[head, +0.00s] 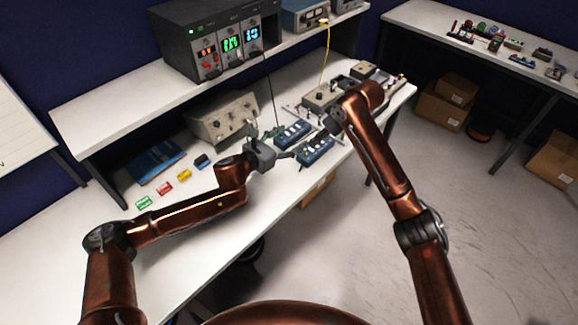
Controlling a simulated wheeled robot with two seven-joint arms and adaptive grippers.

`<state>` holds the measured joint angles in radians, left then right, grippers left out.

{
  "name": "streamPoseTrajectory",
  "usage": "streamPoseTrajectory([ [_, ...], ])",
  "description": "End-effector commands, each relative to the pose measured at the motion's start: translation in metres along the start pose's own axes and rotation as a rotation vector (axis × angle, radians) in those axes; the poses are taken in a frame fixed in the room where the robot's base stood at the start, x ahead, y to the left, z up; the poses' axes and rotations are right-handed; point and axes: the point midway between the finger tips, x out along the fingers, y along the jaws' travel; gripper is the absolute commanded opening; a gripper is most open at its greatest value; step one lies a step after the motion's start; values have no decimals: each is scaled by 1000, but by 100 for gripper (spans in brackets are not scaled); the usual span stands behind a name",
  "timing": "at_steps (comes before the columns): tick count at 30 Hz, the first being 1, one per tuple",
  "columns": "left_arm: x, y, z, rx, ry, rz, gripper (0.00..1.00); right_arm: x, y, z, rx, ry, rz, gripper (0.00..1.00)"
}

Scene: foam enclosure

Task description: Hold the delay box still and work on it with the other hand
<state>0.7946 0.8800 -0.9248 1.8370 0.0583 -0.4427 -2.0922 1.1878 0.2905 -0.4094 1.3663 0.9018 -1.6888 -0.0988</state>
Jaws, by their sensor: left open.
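Two small blue boxes with pale switches on top lie on the white bench in the head view: a rear one (292,132) and a front one (316,151) near the bench's front edge. I cannot tell which is the delay box. My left gripper (284,144) is open just left of both boxes, its fingers close to them. Whether it touches either is too small to tell. My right gripper (327,125) is above and just right of the boxes, pointing down. Its fingertips are small and dark, so its opening is unclear.
A beige instrument (222,118) stands behind my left gripper; another grey-beige unit (322,96) is behind the right one. A shelf carries a black power supply (215,40). A yellow cable (326,50) hangs down. Small coloured parts (165,188) lie left. The bench's front left is clear.

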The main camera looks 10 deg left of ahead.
Motion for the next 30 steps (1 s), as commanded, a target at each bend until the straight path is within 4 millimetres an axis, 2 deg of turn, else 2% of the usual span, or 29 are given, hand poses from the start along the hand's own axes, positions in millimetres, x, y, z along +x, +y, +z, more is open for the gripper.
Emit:
streamPoseTrajectory([
  [1, 2, -4, -26, -10, 38, -6, 65, 0, 0, 0, 0, 0, 0, 29],
  [3, 3, -9, -54, -18, 80, -14, 65, 0, 0, 0, 0, 0, 0, 29],
  [6, 3, -15, -86, -26, 127, -24, 65, 0, 0, 0, 0, 0, 0, 29],
  [9, 2, -19, -105, -30, 156, -30, 65, 0, 0, 0, 0, 0, 0, 29],
  [14, 8, -22, -116, -33, 172, -34, 65, 0, 0, 0, 0, 0, 0, 29],
  [24, 56, -24, -124, -35, 171, -34, 65, 0, 0, 0, 0, 0, 0, 29],
  [30, 75, -24, -127, -33, 170, -34, 65, 0, 0, 0, 0, 0, 0, 29],
])
